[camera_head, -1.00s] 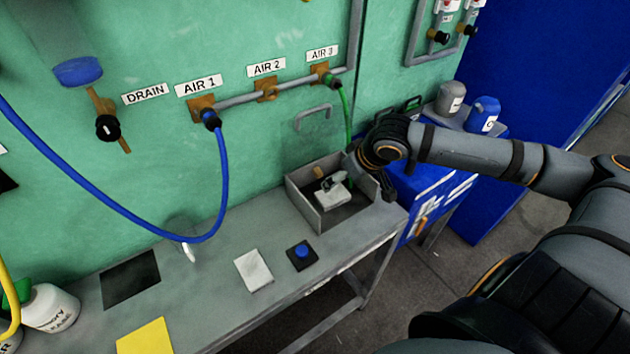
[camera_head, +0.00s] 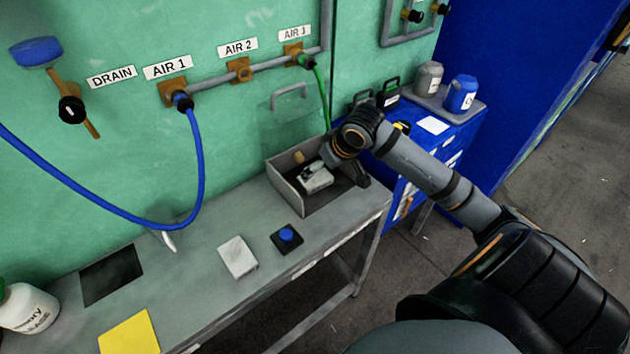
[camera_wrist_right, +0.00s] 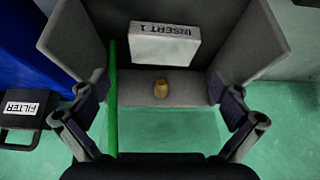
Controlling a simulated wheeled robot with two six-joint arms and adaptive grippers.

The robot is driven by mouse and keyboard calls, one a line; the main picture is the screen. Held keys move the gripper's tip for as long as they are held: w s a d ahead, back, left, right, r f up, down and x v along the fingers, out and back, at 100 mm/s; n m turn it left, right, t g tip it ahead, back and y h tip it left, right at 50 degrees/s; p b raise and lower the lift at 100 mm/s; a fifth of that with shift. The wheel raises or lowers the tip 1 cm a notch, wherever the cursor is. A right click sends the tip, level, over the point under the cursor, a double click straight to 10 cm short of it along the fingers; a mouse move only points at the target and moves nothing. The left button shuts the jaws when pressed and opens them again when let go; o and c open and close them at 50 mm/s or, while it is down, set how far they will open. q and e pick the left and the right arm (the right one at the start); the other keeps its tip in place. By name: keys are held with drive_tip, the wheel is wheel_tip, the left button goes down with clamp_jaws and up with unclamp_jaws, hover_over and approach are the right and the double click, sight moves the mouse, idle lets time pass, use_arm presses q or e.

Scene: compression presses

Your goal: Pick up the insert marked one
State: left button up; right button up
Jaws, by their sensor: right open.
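The insert marked one is a white block (camera_wrist_right: 165,45) labelled "INSERT 1" in the right wrist view, its lettering upside down. It lies in an open grey box (camera_head: 290,195) at the right end of the bench, where it shows as a white shape (camera_head: 317,183) partly covered by my gripper. My right gripper (camera_wrist_right: 160,97) is open and empty, with its fingers wide apart. In the wrist picture the insert lies beyond the fingertips and between their lines. In the head view the right gripper (camera_head: 318,166) is at the box. My left gripper is out of view.
A small brass-coloured peg (camera_wrist_right: 160,89) sits at the box wall. A green hose (camera_wrist_right: 112,105) hangs close to one finger. The bench holds a white plate (camera_head: 238,257), a blue button (camera_head: 286,236) and a yellow sheet (camera_head: 130,334). A blue cabinet (camera_head: 440,150) stands right of the bench.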

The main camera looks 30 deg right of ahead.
sight(315, 177)
drive_tip(key=x, duration=0.5)
drive_tip(key=shift+s+a+f+b, duration=0.15)
drive_tip(key=shift+b, duration=0.15)
drive_tip(key=c, duration=1.3)
